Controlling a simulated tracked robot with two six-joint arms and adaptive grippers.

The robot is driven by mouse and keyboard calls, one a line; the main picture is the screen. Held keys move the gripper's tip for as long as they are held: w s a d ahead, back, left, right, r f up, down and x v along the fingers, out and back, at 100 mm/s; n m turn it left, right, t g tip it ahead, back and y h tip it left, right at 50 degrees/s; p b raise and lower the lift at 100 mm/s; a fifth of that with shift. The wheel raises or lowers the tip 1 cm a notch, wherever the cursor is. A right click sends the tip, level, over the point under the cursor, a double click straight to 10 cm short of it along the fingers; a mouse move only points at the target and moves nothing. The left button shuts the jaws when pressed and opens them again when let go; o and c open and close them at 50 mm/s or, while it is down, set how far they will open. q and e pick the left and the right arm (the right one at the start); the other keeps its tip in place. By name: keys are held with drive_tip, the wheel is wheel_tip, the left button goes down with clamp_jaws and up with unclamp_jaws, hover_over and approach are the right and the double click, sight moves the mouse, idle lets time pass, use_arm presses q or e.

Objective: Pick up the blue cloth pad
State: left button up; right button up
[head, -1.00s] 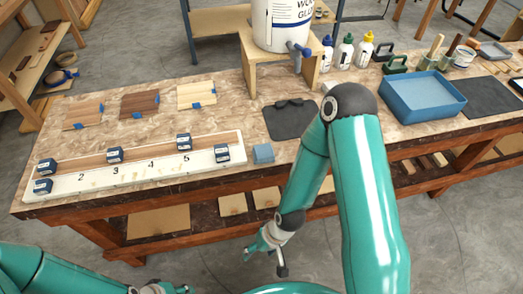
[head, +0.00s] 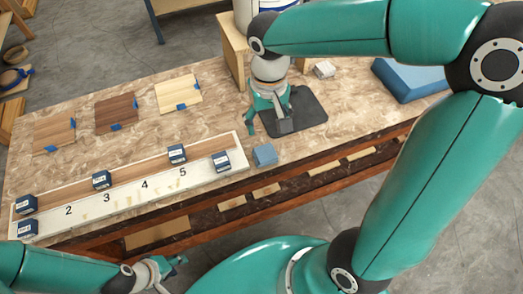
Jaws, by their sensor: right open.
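The blue cloth pad (head: 264,155) is a small light-blue block lying on the bench near its front edge, just right of the white numbered board. My right gripper (head: 268,129) is open and points down just behind the pad, over the left part of the dark mat. Its fingers are spread and nothing is between them. It appears apart from the pad.
The white board (head: 97,208) holds a wood strip and several dark blue blocks. Three wood samples (head: 116,114) lie behind it. The dark mat (head: 309,108) lies under my right gripper. A small pale block (head: 324,69) and a blue tray (head: 408,80) are farther right.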

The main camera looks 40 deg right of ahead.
sight(265, 153)
drive_tip(key=f, duration=1.4)
drive_tip(key=shift+w+a+f, duration=0.2)
drive_tip(key=shift+f, duration=0.1)
drive_tip(key=c, duration=0.6)
